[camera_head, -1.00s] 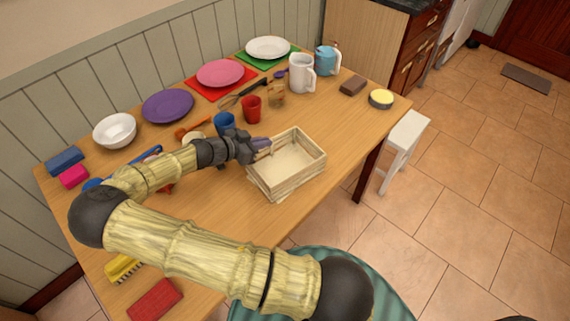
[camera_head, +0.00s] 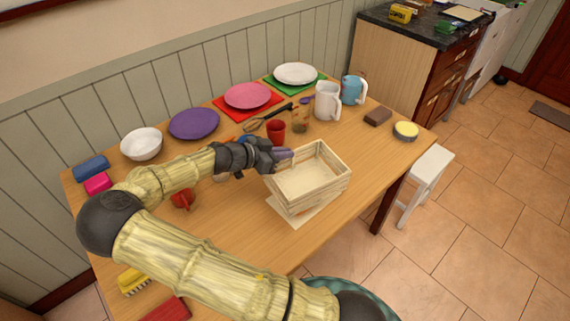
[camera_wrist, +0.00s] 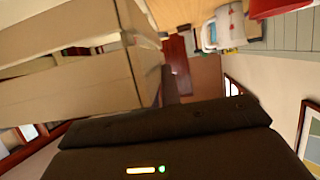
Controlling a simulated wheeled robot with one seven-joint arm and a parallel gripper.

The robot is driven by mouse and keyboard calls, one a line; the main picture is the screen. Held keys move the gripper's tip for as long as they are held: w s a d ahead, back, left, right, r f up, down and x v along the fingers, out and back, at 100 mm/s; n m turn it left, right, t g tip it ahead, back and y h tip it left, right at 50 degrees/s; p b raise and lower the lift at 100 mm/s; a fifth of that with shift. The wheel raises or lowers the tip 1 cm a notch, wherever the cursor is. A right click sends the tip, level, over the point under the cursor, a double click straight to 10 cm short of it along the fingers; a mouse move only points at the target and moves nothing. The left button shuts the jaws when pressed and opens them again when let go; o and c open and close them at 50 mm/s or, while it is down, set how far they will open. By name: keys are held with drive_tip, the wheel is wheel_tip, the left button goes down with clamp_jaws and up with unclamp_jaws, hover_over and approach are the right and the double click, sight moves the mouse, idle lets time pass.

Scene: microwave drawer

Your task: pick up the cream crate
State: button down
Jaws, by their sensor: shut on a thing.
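The cream crate (camera_head: 316,190) is a slatted, open-topped wooden box above the front right part of the table. My gripper (camera_head: 284,156) is shut on the crate's left wall near its upper rim. The crate looks slightly tilted and lifted, with a pale patch on the tabletop below it. Its inside looks empty. In the wrist view the crate's slats (camera_wrist: 80,85) fill the upper left, close to the dark gripper body (camera_wrist: 160,140); the fingertips are not clear there.
A red cup (camera_head: 276,130), a glass (camera_head: 300,120) and a white mug (camera_head: 327,100) stand behind the crate. A brown block (camera_head: 377,116) and a yellow-topped tin (camera_head: 405,131) lie to the right. A white stool (camera_head: 427,178) stands beside the table.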

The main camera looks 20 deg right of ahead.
wheel_tip(320, 180, up, 4)
drive_tip(key=shift+r, duration=0.15)
idle(0.6)
